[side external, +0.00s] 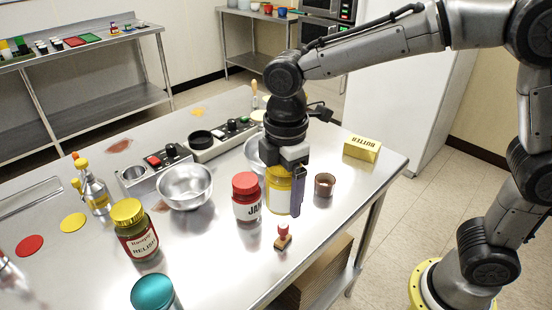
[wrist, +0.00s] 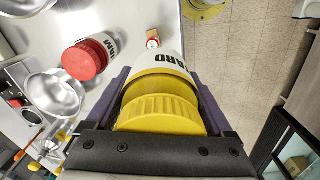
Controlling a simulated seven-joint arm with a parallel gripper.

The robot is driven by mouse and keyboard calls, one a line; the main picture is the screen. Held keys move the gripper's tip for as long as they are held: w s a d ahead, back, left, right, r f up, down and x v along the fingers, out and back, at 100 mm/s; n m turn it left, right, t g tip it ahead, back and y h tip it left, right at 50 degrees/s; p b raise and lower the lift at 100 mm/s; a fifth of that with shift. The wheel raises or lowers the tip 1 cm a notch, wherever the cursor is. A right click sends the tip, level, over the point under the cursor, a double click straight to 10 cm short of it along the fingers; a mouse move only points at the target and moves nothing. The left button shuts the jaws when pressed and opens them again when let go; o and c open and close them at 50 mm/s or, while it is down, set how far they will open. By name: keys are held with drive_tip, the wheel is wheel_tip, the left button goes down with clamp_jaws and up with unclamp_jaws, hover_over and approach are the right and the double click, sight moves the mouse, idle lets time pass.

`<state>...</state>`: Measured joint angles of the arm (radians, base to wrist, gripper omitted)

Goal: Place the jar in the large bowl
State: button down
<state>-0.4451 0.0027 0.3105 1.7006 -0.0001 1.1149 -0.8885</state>
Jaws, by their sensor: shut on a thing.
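My gripper (side external: 283,190) is shut around a yellow-lidded mustard jar (side external: 272,190), held upright. In the wrist view its yellow lid (wrist: 160,113) and part of a white label ending in "ARD" show between the fingers (wrist: 165,95). I cannot tell whether its base touches the table. A metal bowl (side external: 185,187) stands empty on the table to the left. A second metal bowl (side external: 252,149) is partly hidden behind my gripper and shows in the wrist view (wrist: 53,95). A red-lidded jam jar (side external: 246,198) stands just left of the mustard jar, close beside it.
A relish jar (side external: 136,232) and a teal-lidded jar (side external: 152,291) stand at front left.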

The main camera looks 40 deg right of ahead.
drive_tip(key=w+d+m, duration=0.3)
drive_tip(key=w+d, duration=0.1)
drive_tip(key=d, duration=0.5)
drive_tip(key=w+d+m, duration=0.3)
drive_tip(key=w+d, duration=0.1)
drive_tip(key=d, duration=0.5)
drive_tip(key=w+f, duration=0.3)
drive_tip(key=w, duration=0.1)
drive_tip(key=w+d+f, duration=0.1)
drive_tip(key=w+f, duration=0.2)
drive_tip(key=w, duration=0.1)
drive_tip(key=w+f, duration=0.3)
drive_tip(key=w, duration=0.1)
drive_tip(key=shift+w+d+f, duration=0.15)
drive_tip(key=shift+d, duration=0.15)
drive_tip(key=shift+w+f, duration=0.5)
drive_tip(key=shift+f, duration=1.65)
drive_tip(key=shift+f, duration=0.1)
unclamp_jaws()
drive_tip(key=shift+f, duration=0.15)
